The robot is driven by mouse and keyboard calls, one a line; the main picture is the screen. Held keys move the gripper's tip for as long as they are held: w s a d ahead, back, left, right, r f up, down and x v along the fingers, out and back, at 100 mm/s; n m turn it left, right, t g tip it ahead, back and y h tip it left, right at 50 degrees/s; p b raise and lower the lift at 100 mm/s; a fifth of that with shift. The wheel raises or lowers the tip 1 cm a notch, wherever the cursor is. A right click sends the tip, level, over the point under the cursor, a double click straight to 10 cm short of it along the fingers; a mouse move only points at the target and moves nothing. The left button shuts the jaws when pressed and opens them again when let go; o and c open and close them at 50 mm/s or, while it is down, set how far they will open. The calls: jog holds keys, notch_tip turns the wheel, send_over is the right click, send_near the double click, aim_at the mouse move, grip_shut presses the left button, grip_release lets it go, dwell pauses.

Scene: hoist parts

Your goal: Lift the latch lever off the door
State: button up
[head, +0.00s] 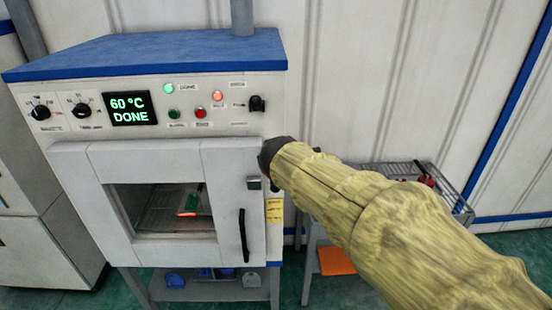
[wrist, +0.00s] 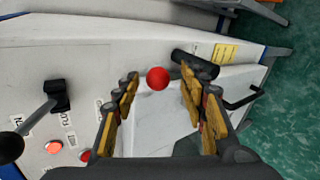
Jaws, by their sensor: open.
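The white oven door (head: 160,162) is closed, with a window and a black vertical handle (head: 243,235); the handle also shows in the wrist view (wrist: 243,98). In the wrist view a red ball knob (wrist: 157,78), apparently the latch lever's end, sits between the fingertips of my gripper (wrist: 158,76). My gripper is open, with a finger on each side of the knob; I cannot tell whether either touches it. A dark cylinder (wrist: 193,62) lies by the right finger. In the head view my gripper (head: 274,154) is at the door's upper right and hides the lever.
The oven's control panel has a lit display (head: 132,108) reading 60 °C DONE, lamps, knobs and a black switch (head: 257,103). The switch's ball-ended stick (wrist: 12,147) is left of my gripper in the wrist view. A wire-basket cart (head: 440,180) stands at right.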

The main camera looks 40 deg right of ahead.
jog(key=shift+r, duration=0.1)
jog(key=v, duration=1.2)
dwell(0.7)
jog(key=s+a+f+m+g+y+b, duration=0.1)
jog(key=s+a+f+m+b, duration=0.3)
jog(key=f, duration=0.5)
jog(key=s+a+f+m+g+y+b, duration=0.1)
jog(key=s+a+f+m+y+b, duration=0.2)
jog(key=f, duration=0.7)
jog(key=s+a+f+m+g+y+b, duration=0.1)
jog(key=s+a+f+m+y+b, duration=0.1)
jog(key=s+a+f+m+b, duration=0.4)
jog(key=s+a+f, duration=0.2)
jog(key=a+f, duration=0.1)
jog(key=shift+a+f+g, duration=0.3)
jog(key=shift+s, duration=0.1)
jog(key=shift+c, duration=0.2)
